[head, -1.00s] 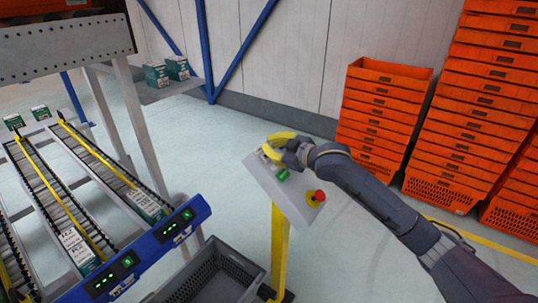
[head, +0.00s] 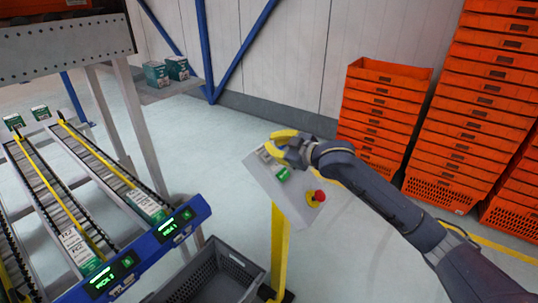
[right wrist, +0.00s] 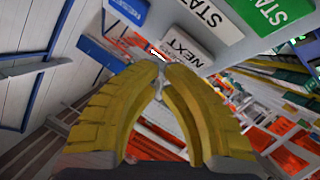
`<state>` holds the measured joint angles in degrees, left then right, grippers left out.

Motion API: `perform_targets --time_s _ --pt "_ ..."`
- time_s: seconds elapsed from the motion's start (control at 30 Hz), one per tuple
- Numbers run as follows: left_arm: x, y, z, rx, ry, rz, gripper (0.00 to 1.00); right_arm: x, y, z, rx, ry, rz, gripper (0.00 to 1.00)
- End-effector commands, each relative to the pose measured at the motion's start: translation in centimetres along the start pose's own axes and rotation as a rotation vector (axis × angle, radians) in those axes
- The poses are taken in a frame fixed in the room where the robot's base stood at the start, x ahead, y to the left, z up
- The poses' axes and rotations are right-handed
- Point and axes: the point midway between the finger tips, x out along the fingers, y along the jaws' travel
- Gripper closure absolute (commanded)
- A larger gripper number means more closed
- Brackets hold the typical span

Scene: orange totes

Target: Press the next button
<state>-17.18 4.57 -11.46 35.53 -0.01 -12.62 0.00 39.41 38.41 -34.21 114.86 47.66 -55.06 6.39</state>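The NEXT button is a pale key labelled NEXT (right wrist: 182,52) at the top of the right wrist view. It is on the grey control panel (head: 288,203), which stands on a yellow post. My right gripper (right wrist: 161,65) has yellow fingers with their tips together and nothing between them. The tips are right beside the NEXT key; whether they touch it I cannot tell. In the head view the right gripper (head: 272,144) is at the panel's upper left edge and hides part of the keys. My left gripper is not in view.
The panel also carries a green START key (right wrist: 268,12) and a red emergency stop (head: 319,195) on yellow. A blue rail with lit displays (head: 170,229) fronts roller lanes at left. A grey tote (head: 215,275) is below. Orange totes (head: 378,115) are stacked at right.

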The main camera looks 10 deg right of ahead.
Motion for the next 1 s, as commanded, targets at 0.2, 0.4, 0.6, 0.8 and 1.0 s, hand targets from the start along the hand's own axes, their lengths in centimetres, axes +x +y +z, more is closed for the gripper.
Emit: perform_targets --time_s 0.2,0.4,0.6,0.8,1.0 --pt "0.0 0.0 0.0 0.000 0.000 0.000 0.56 -0.1 0.1 -0.1 0.000 0.000 0.000 1.00" --pt "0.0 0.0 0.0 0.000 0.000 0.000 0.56 -0.3 0.2 -0.2 -0.001 -0.001 0.001 1.00" --pt "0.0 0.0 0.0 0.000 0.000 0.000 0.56 -1.6 0.9 -0.8 -0.002 0.000 0.002 1.00" --pt "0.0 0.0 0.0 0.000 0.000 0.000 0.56 -2.9 1.6 -1.5 -0.002 -0.001 0.002 1.00" --pt "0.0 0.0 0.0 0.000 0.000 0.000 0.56 -4.2 2.3 -2.2 -0.002 0.000 0.002 1.00"
